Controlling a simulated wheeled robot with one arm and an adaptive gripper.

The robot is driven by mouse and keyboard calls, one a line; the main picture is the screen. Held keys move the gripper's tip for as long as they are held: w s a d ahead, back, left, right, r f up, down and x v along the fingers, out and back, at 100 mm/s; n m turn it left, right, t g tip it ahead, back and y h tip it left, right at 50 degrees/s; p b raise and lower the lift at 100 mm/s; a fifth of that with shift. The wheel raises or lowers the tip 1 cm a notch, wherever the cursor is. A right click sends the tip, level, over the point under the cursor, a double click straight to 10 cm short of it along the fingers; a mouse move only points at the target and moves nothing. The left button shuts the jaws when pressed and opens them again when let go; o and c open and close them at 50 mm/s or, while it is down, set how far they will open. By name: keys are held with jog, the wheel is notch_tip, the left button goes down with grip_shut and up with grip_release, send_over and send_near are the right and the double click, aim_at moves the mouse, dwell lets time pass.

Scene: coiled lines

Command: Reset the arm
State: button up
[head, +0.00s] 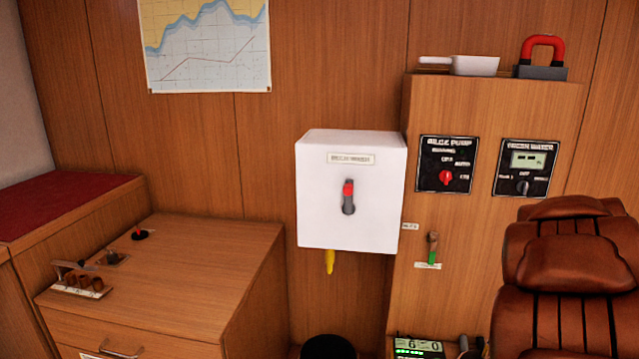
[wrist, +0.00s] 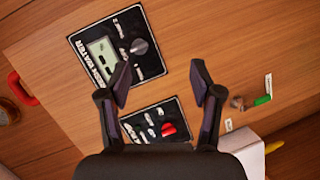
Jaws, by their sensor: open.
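My gripper (wrist: 162,84) shows in the wrist view, with its two dark fingers spread apart and nothing between them. It faces the wooden cabinet front. Behind the fingers are the fresh water panel (wrist: 117,52) with a grey knob and the bilge pump panel (wrist: 157,122) with a red knob. I cannot tell the exact distance to them. The wrist picture is turned compared with the head view. My arm and gripper do not show in the head view, where the bilge pump panel (head: 446,165) and the fresh water panel (head: 526,168) are unobstructed.
A white box (head: 350,220) with a red-tipped switch juts from the wall. A green-handled lever (head: 432,250) is beside it. A brown leather chair (head: 570,260) stands at right, a wooden cabinet (head: 200,260) at left. A white scoop (head: 475,66) and red-handled padlock-like object (head: 542,58) sit on the ledge.

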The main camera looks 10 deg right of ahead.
jog(key=s+a+f+m+g+y, duration=0.35)
jog(key=s+a+f, duration=0.35)
jog(key=a, duration=0.5)
jog(key=s+a+f+m+g+y, duration=0.2)
jog(key=s+a+f+g, duration=0.25)
jog(key=s+a, duration=0.65)
jog(key=s+a+f+m+g+y, duration=0.2)
jog(key=s+a+f+g, duration=0.35)
jog(key=a, duration=0.75)
jog(key=s+a+f+g+y, duration=0.1)
jog(key=s+a, duration=0.3)
jog(key=s, duration=0.3)
jog(key=s+a+g+y, duration=0.1)
jog(key=s+a, duration=0.4)
jog(key=s, duration=0.2)
notch_tip(320, 180, up, 18)
jog(key=w+t+p, duration=0.1)
jog(key=p, duration=1.6)
jog(key=shift+d, duration=0.3)
jog(key=shift+f, duration=0.1)
